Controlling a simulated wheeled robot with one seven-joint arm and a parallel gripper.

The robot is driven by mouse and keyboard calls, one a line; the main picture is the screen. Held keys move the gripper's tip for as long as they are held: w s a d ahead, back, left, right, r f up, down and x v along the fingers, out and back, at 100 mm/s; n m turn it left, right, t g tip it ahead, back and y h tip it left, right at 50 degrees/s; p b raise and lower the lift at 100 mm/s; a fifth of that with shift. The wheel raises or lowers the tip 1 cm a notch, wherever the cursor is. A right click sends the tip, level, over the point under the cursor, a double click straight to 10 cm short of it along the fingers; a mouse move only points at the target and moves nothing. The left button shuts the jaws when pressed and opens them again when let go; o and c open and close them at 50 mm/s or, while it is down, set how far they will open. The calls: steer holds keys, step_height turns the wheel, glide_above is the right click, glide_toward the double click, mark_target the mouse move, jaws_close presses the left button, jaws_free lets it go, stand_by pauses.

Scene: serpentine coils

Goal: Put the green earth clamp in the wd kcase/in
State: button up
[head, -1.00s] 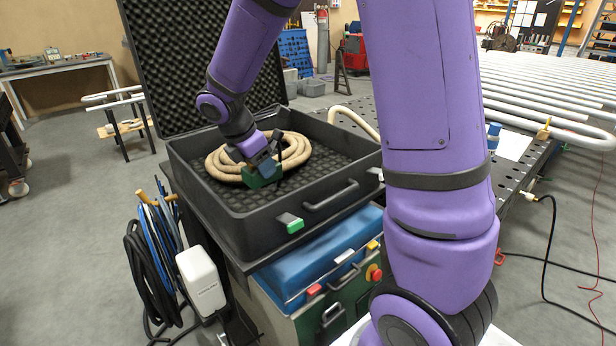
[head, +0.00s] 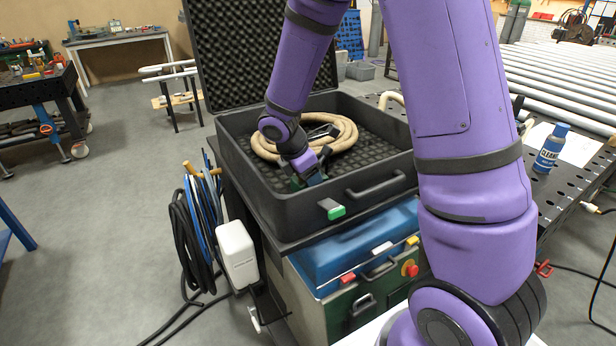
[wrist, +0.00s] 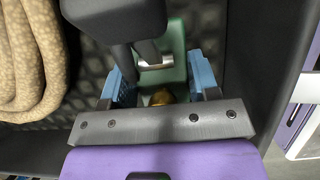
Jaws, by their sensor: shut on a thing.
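The black case (head: 262,208) stands open with its foam-lined lid raised at the back. My gripper (head: 308,178) reaches down inside it, near the front wall. In the wrist view its blue-padded fingers (wrist: 160,84) are shut on the green earth clamp (wrist: 174,62). The clamp shows a metal part and a brass-coloured spot between the fingers. Only a little dark green of the clamp (head: 297,181) shows in the head view. I cannot tell whether it touches the case floor.
A coiled beige hose (head: 345,128) lies in the case behind my gripper, and also shows at left in the wrist view (wrist: 28,60). The case stands above a blue-topped machine (head: 350,255). Cables hang at its left. A cleaner bottle (head: 550,148) stands on the perforated table at right.

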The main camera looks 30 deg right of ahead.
steer(key=shift+f, duration=0.25)
steer(key=shift+f, duration=0.1)
steer(key=o, duration=1.5)
steer(key=shift+c, duration=0.2)
steer(key=v, duration=1.2)
steer(key=s+d+r+m+t+y, duration=0.1)
steer(key=s+r+m+t+y, duration=0.1)
steer(key=s+r+m, duration=0.5)
steer(key=s+d+r+m+t+y, duration=0.1)
steer(key=s+r+m, duration=0.7)
steer(key=s, duration=0.9)
steer(key=m+t+y, duration=0.1)
steer(key=m+t, duration=0.1)
steer(key=m, duration=0.1)
steer(key=shift+s+d, duration=0.35)
steer(key=shift+s, duration=0.05)
